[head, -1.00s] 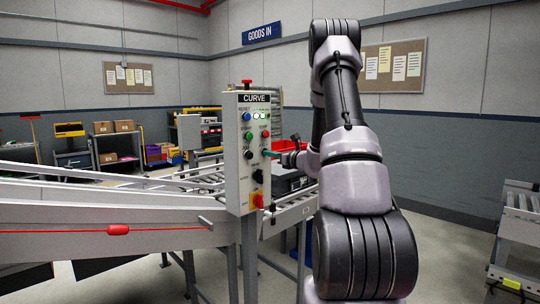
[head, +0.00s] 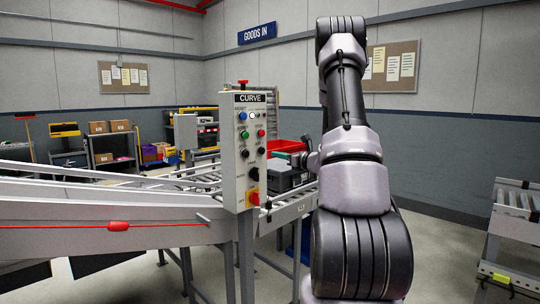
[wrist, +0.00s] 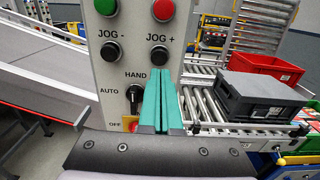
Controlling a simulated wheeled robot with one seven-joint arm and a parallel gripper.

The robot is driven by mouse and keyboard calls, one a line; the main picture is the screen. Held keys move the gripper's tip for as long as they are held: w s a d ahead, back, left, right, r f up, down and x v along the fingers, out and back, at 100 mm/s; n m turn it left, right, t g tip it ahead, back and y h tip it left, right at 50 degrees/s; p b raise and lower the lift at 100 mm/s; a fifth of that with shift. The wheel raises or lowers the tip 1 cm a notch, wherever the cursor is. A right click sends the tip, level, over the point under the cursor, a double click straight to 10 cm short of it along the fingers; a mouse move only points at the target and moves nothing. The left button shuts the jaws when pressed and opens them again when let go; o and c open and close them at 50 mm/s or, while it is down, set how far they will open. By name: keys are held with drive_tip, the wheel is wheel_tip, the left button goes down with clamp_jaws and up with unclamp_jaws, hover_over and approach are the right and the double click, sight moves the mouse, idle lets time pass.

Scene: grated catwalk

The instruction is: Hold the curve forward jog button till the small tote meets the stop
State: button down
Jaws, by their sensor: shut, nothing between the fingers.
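The CURVE control panel (head: 244,165) stands upright beside the conveyor. Its black JOG+ button (wrist: 158,55) is right of the JOG- button (wrist: 110,52) in the wrist view. My gripper (wrist: 163,70) is shut and empty, its teal fingertips just below and in front of JOG+. In the head view my gripper (head: 281,155) shows to the right of the panel, apparently clear of its face. A dark grey tote (wrist: 262,97) sits on the rollers right of the panel; it also shows in the head view (head: 287,178). I cannot make out the stop.
A red tote (wrist: 262,64) is behind the grey one. A red pull cord (head: 118,226) runs along the conveyor at left. Another roller stand (head: 514,225) is at right.

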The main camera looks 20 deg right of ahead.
drive_tip(key=v, duration=0.7)
drive_tip(key=shift+s, duration=0.15)
idle(1.0)
drive_tip(key=s+a+r+n+g+y, duration=0.25)
drive_tip(key=s+a+n+g, duration=0.2)
drive_tip(key=a, duration=0.35)
drive_tip(key=s+a+r+n+g+y, duration=0.1)
drive_tip(key=s+a+r+n+g, duration=0.3)
drive_tip(key=a, duration=0.4)
drive_tip(key=s+a+r+n+g+y, duration=0.1)
drive_tip(key=s+a+r+n+g, duration=0.1)
drive_tip(key=s+a+n, duration=0.35)
drive_tip(key=s+r+n+h, duration=0.2)
drive_tip(key=s+n+h, duration=0.2)
drive_tip(key=s+n, duration=0.3)
drive_tip(key=s+a+r+n+h, duration=0.1)
drive_tip(key=s+r+n+h, duration=0.1)
drive_tip(key=s+n+h, duration=0.2)
drive_tip(key=s+n, duration=0.3)
drive_tip(key=shift+a+t+h, duration=0.35)
